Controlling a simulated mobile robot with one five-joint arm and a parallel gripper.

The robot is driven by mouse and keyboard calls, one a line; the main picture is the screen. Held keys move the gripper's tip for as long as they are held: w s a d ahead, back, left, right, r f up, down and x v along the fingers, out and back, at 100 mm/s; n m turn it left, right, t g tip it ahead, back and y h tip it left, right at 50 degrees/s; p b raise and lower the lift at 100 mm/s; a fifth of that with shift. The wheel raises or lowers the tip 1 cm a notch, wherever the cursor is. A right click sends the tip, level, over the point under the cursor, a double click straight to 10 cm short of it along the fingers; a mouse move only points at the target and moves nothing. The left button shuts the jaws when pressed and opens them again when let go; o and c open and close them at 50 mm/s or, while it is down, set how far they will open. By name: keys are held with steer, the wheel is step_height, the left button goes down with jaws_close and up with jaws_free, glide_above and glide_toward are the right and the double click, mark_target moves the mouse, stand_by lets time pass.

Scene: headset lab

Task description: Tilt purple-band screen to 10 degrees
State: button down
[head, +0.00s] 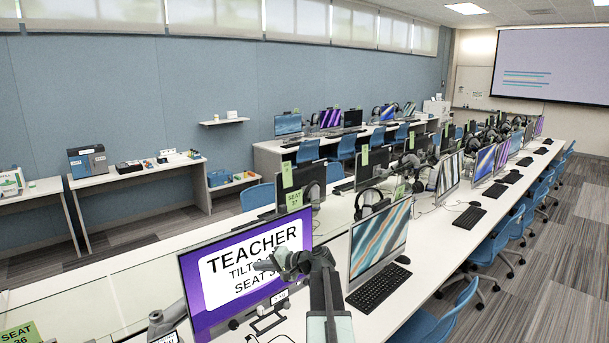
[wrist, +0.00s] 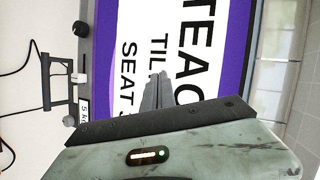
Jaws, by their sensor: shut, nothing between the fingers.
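The purple-band screen (head: 194,282) stands at the front left of the near desk in the head view. It shows a white panel with "TEACHER", "TILT" and "SEAT" lettering, partly covered by my gripper (head: 262,266). My gripper is shut and empty, its tips in front of the lettering. In the wrist view, the closed fingers (wrist: 157,90) point at the screen (wrist: 137,40), which appears turned sideways. I cannot tell whether the tips touch the screen. Its tilt angle cannot be read.
A striped monitor (head: 380,240) with a black keyboard (head: 374,291) stands right of my arm. A headset (head: 370,203) is behind it. A dark bracket (head: 268,320) sits by the screen's lower edge. Blue chairs (head: 440,318) line the desk's right side, beside an open aisle.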

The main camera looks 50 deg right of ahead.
steer(key=s+d+r+m+t+h+p, duration=0.2)
steer(key=s+d+r+m, duration=0.1)
steer(key=d+r, duration=0.65)
steer(key=m+t+h+p, duration=0.2)
steer(key=m+t+h, duration=0.1)
glide_toward(297, 196)
steer(key=w, duration=0.4)
steer(key=w+f, duration=0.1)
steer(key=w, duration=0.1)
steer(key=shift+w+d, duration=0.15)
steer(key=shift+w, duration=0.25)
steer(key=w, duration=0.2)
steer(key=w+r, duration=0.1)
steer(key=w, duration=0.1)
steer(key=shift+d+p, duration=0.2)
steer(key=shift+p, duration=0.2)
steer(key=shift+s, duration=0.1)
steer(key=shift+a, duration=0.1)
